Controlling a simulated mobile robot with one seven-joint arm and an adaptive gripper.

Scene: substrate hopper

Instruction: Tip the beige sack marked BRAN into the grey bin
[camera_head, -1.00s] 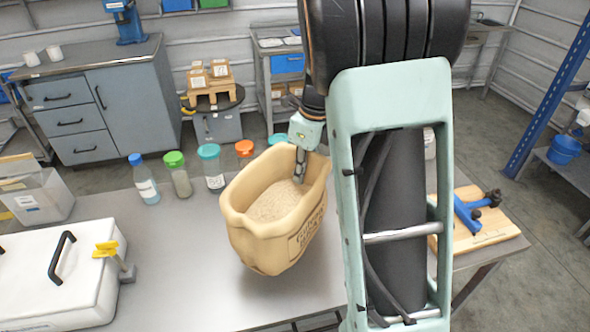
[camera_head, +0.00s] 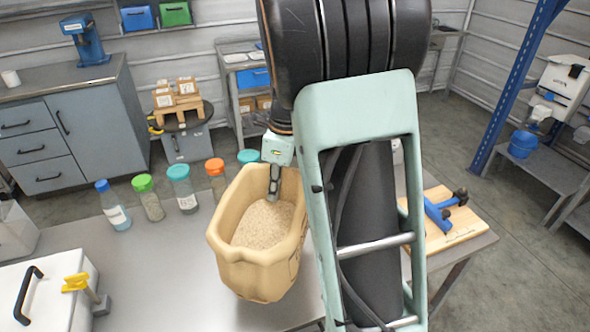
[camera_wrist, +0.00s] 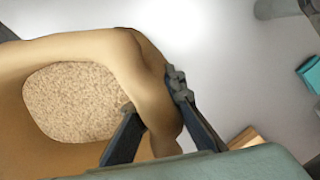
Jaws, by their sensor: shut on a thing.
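A beige sack (camera_head: 240,268) with an open top and tan grain inside is over the metal table in the head view. Its printed side is turned right and partly behind my arm, so the marking is not readable. My gripper (camera_head: 273,188) is shut on the sack's far rim, one finger inside and one outside. The wrist view shows the sack (camera_wrist: 80,50) between the fingers of my gripper (camera_wrist: 150,97). The sack looks upright; I cannot tell whether its base touches the table. I cannot identify a grey bin with certainty.
Several capped bottles (camera_head: 150,199) stand behind the sack. A white case (camera_head: 60,300) with a black handle and a yellow clamp (camera_head: 80,284) are at left. A wooden board (camera_head: 450,232) with blue tools lies at right. A blue post (camera_head: 520,80) stands beyond.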

